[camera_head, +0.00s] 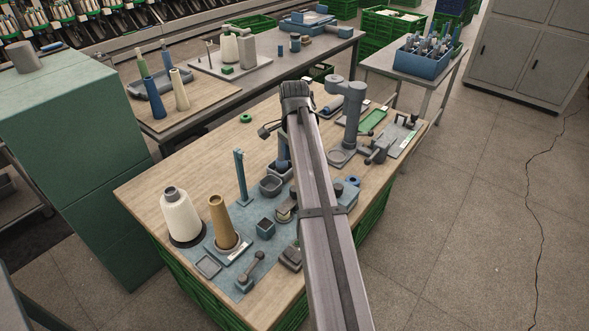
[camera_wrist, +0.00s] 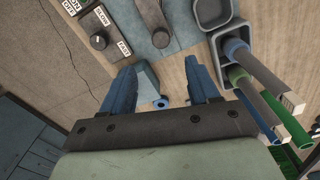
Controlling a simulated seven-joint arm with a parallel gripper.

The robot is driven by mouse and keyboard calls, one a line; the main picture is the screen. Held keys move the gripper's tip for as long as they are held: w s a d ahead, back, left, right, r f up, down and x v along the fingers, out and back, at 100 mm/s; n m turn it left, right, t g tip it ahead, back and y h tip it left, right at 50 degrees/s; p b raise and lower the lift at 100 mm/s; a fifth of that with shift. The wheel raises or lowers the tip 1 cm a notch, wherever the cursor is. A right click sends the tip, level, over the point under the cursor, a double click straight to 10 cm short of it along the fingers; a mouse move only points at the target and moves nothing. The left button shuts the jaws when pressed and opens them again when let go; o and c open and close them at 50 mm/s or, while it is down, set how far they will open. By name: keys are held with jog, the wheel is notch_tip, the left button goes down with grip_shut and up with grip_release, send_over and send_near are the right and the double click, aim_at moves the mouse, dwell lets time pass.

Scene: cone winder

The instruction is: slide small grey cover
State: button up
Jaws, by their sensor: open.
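I cannot pick out the small grey cover for certain in either view. A dark grey bar (camera_wrist: 150,14) with a round end lies on a blue-grey plate at the top of the wrist view, beyond my fingertips. My gripper (camera_wrist: 160,78) is open, its two blue fingers apart. Between and beyond the fingers shows a blue-grey piece (camera_wrist: 146,77) with a small blue cylinder end (camera_wrist: 160,103). I see no contact with it. In the head view my own arm hides part of the bench, and my fingers are not clear there.
The wooden bench (camera_head: 150,193) carries a cream cone (camera_head: 181,218), a tan cone (camera_head: 221,222) and a blue post (camera_head: 241,178).

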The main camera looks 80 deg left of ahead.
jog(key=shift+r, duration=0.7)
jog(key=shift+w, duration=0.1)
